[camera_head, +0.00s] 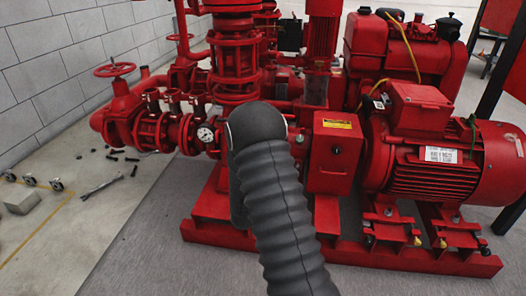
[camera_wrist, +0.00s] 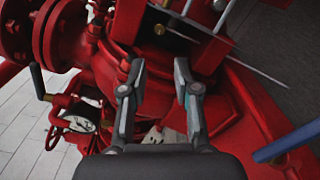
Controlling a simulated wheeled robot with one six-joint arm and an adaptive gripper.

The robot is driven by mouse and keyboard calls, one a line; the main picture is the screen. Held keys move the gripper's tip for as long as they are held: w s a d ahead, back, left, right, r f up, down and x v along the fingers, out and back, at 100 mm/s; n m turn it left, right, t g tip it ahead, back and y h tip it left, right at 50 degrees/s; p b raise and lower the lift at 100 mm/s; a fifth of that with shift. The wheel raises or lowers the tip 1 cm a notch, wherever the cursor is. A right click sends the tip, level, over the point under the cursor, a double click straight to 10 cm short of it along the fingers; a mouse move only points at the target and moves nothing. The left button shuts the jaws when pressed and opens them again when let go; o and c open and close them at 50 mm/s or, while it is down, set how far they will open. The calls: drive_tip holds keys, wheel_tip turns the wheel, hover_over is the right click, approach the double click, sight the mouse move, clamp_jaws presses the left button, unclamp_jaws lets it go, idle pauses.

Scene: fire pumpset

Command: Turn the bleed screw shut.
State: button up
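In the wrist view my gripper (camera_wrist: 159,72) is open, its two grey fingers apart with nothing held between them. The fingertips point at the red pump casing (camera_wrist: 160,65). No bleed screw can be made out there.
A pressure gauge (camera_head: 205,134) is left of my arm; a gauge (camera_wrist: 80,123) also shows in the wrist view. A red box (camera_head: 333,150) and a motor (camera_head: 440,160) stand right. Thin rods (camera_wrist: 190,20) cross above the fingertips. Loose parts (camera_head: 110,185) lie on the left floor.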

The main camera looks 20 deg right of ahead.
drive_tip(key=x, duration=1.2)
clamp_jaws()
